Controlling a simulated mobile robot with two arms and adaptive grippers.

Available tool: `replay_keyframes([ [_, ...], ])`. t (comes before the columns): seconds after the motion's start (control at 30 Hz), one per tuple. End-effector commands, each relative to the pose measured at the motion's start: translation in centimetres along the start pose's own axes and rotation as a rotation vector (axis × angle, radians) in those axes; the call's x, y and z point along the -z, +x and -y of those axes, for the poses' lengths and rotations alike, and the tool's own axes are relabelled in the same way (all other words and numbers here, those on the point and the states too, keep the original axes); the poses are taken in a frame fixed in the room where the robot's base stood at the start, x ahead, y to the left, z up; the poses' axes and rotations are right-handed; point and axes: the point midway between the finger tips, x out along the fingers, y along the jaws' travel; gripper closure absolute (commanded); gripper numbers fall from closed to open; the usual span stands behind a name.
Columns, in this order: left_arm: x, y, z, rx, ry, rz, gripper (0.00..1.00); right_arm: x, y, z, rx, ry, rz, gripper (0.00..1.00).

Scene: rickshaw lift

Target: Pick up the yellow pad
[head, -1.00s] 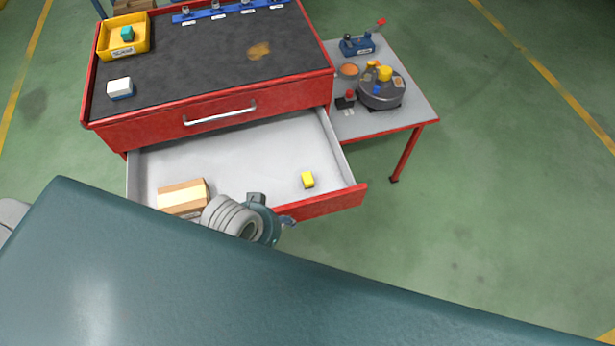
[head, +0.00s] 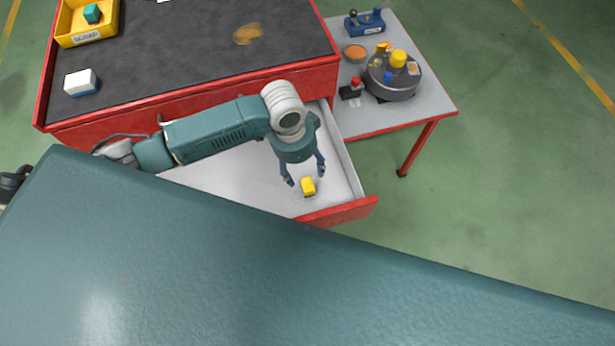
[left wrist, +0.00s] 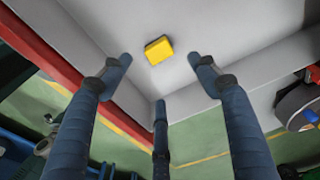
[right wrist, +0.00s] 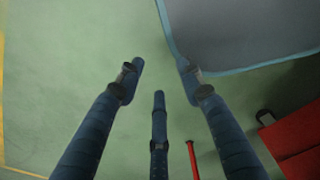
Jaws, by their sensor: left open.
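The yellow pad (head: 308,186) lies on the floor of the open drawer (head: 240,190), near its front right corner. It also shows in the left wrist view (left wrist: 158,50), ahead of and between the spread fingers. My left gripper (head: 304,181) is open and empty over the drawer, with its fingertips around the pad's near surroundings; contact cannot be made out. In the left wrist view the left gripper (left wrist: 160,68) has clear gaps to the pad on both sides. My right gripper (right wrist: 160,75) shows only in the right wrist view, open and empty above the green floor.
The red cabinet top (head: 190,40) holds a yellow bin (head: 88,22) and a white-and-blue block (head: 81,83). A grey side table (head: 425,100) on the right carries a round grey device (head: 392,85) and a red-button box (head: 352,90). Drawer walls stand close to the left gripper.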

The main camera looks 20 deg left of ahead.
Motion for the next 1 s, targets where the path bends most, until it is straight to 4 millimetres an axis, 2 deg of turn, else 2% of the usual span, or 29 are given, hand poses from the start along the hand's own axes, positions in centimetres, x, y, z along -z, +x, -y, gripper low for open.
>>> replay_keyframes([
  [0.1, -0.3, 1.4, 0.3, -0.004, 0.002, 0.013, 0.39, 0.8, 0.1, 0.3, 0.003, 0.0, -0.01, 0.63],
  [0.17, -0.3, 2.4, 0.3, -0.003, 0.002, 0.012, 0.39, 0.6, 0.1, 0.5, 0.005, 0.0, -0.008, 0.63],
  [0.3, -0.2, 4.5, 0.3, -0.003, 0.001, 0.01, 0.39, -1.4, -0.1, 0.9, 0.01, -0.001, 0.018, 0.63],
  [0.47, -0.2, 5.6, 0.3, 0.0, 0.003, 0.009, 0.39, -3.0, -0.2, 1.1, 0.013, -0.002, 0.042, 0.63],
  [0.8, -0.1, 10.1, 0.4, -0.001, 0.001, 0.009, 0.39, -0.6, -0.6, 0.7, 0.009, -0.002, 0.007, 0.63],
  [1.0, -0.2, 10.7, 0.4, 0.0, 0.003, 0.008, 0.39, -0.5, -0.6, 0.5, 0.006, -0.002, 0.005, 0.63],
])
